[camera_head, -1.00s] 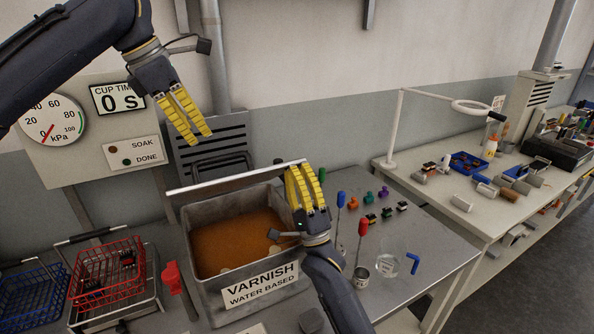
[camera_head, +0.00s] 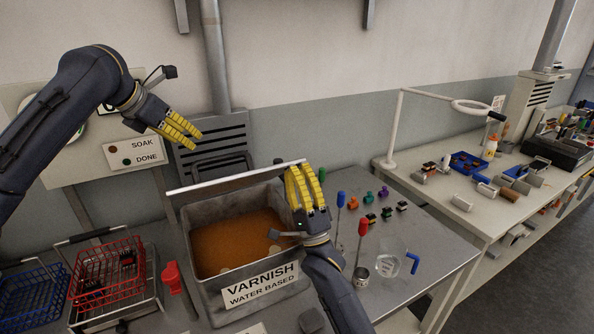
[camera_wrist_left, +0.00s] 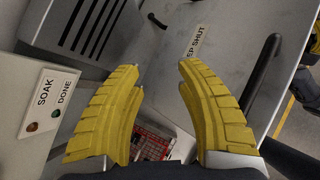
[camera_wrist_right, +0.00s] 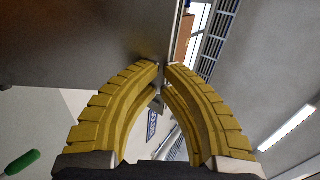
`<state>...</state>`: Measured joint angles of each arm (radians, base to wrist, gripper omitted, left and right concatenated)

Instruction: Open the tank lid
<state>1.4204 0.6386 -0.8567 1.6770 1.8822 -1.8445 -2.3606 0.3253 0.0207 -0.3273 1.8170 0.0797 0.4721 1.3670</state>
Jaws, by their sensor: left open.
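The grey metal tank (camera_head: 205,287), labelled VARNISH WATER BASED, stands open with brown liquid inside. Its lid (camera_head: 235,178) is raised and tilted at the back of the tank, seen nearly edge-on. In the left wrist view the lid (camera_wrist_left: 222,68) shows a KEEP SHUT label and a dark bar handle (camera_wrist_left: 262,72). My left gripper (camera_head: 194,143) is open and empty, above and behind the lid. My right gripper (camera_head: 299,168) is at the lid's right end. In the right wrist view its fingertips (camera_wrist_right: 163,68) nearly meet by the lid's edge (camera_wrist_right: 110,40); whether the lid is between them is unclear.
A red wire basket (camera_head: 108,270) and a blue one (camera_head: 32,298) stand left of the tank. Screwdrivers, a tin (camera_head: 361,279), a glass beaker (camera_head: 390,258) and small connectors lie to its right. A control panel (camera_head: 135,152) and a vent (camera_head: 225,135) are behind.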

